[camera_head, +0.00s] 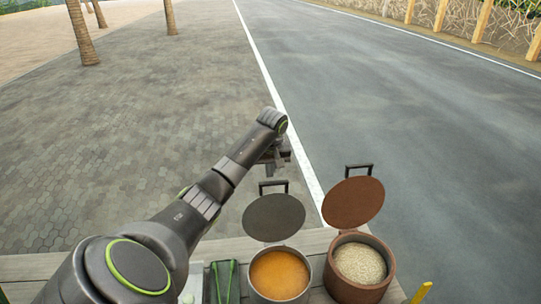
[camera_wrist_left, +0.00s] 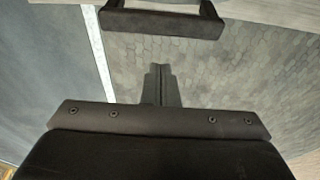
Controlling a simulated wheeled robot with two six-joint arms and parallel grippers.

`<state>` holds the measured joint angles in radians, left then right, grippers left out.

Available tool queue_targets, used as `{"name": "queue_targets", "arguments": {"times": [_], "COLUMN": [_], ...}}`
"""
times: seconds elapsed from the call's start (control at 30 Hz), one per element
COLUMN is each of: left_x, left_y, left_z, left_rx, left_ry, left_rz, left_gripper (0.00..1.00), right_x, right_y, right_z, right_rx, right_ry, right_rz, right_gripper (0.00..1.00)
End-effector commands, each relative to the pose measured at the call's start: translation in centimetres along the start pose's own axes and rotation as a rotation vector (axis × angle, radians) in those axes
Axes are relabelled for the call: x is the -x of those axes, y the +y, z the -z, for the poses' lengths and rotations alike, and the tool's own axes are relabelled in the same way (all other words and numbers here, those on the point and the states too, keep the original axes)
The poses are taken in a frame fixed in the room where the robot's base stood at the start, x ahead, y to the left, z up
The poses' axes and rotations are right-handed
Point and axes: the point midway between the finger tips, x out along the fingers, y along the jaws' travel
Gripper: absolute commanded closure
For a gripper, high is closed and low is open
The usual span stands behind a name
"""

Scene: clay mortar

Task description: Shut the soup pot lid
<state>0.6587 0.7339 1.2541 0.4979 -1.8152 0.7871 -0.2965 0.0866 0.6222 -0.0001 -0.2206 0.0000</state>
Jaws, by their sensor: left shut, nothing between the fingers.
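In the left wrist view my left fingers (camera_wrist_left: 160,72) are shut and empty, and a dark handle bar (camera_wrist_left: 165,24) lies across the top, apart from the fingertips. My right gripper is not in view.
A brown pot (camera_head: 352,292) of pale grain stands right of the soup pot, its brown lid (camera_head: 353,202) also open. A green item (camera_head: 224,282) lies to the left and a yellow one (camera_head: 422,292) to the right. Open pavement lies beyond the wooden table (camera_head: 30,266).

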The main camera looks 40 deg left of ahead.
Motion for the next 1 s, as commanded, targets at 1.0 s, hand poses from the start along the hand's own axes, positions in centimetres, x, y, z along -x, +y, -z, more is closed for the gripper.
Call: {"name": "queue_targets", "arguments": {"times": [1.0], "left_x": [1.2], "left_y": [1.0], "left_z": [-2.6], "left_rx": [-0.002], "left_ry": [0.058], "left_rz": [-0.005], "left_gripper": [1.00], "right_x": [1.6], "right_y": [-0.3], "right_z": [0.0], "right_rx": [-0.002], "right_ry": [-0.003], "right_rz": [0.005], "right_gripper": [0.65]}}
